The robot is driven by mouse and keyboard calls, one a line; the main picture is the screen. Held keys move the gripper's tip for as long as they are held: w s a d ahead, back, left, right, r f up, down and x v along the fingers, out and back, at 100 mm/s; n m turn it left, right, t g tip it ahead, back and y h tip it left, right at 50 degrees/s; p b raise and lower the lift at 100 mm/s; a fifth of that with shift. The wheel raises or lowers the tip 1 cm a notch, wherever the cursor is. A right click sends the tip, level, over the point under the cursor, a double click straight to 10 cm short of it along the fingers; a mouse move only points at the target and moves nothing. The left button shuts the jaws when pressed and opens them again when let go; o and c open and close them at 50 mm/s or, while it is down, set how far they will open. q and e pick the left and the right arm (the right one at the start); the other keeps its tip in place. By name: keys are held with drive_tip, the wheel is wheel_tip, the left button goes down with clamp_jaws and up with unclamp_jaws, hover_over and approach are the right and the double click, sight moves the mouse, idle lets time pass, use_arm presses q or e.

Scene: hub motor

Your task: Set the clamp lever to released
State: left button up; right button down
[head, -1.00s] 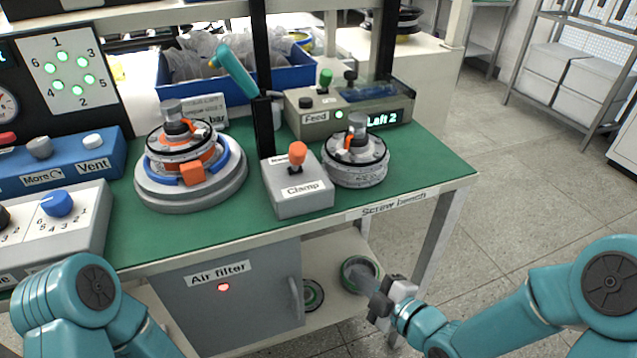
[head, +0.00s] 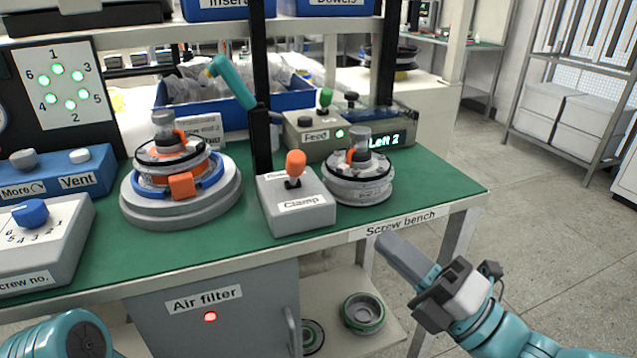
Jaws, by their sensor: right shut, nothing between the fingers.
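The clamp lever (head: 296,162) has an orange knob on a short dark stem. It stands on a grey box (head: 298,218) labelled "Clamp", at the front edge of the green bench. A second label behind the knob is partly hidden, so I cannot read it. I cannot tell the lever's setting from its angle. My right gripper (head: 386,242) is shut and empty, in front of the bench edge, to the right of the clamp box and apart from it. Part of my left arm shows at the bottom left; its gripper is out of view.
One hub motor (head: 360,188) stands close right of the clamp box. Another sits on a round fixture (head: 180,210) to the left. A black post (head: 261,140) rises behind the box. The Feed box (head: 315,143) is behind. Green bench top (head: 240,240) is bare in front of the fixture.

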sight(303, 168)
drive_tip(key=x, duration=1.4)
drive_tip(key=shift+p, duration=0.35)
drive_tip(key=shift+w+r+m+g+h+p, duration=0.3)
drive_tip(key=shift+r+m+h+p, duration=0.25)
drive_tip(key=shift+p, duration=0.65)
drive_tip(key=r+h+p, duration=0.1)
drive_tip(key=p, duration=0.2)
drive_tip(key=w+m+g+h+p, duration=0.1)
drive_tip(key=p, duration=0.2)
drive_tip(key=r+m+g+h+p, duration=0.1)
drive_tip(key=p, duration=0.2)
drive_tip(key=shift+w+a+r, duration=0.3)
drive_tip(key=shift+r, duration=0.05)
drive_tip(key=w+g+h+p, duration=0.1)
drive_tip(key=p, duration=0.3)
drive_tip(key=w+m+g+h+p, duration=0.1)
drive_tip(key=p, duration=0.4)
drive_tip(key=shift+a+g, duration=0.3)
drive_tip(key=shift+a, duration=0.05)
drive_tip(key=shift+w+a+f+p, duration=0.1)
drive_tip(key=shift+w+f+p, duration=0.2)
drive_tip(key=shift+p, duration=0.55)
drive_tip(key=shift+r, duration=0.1)
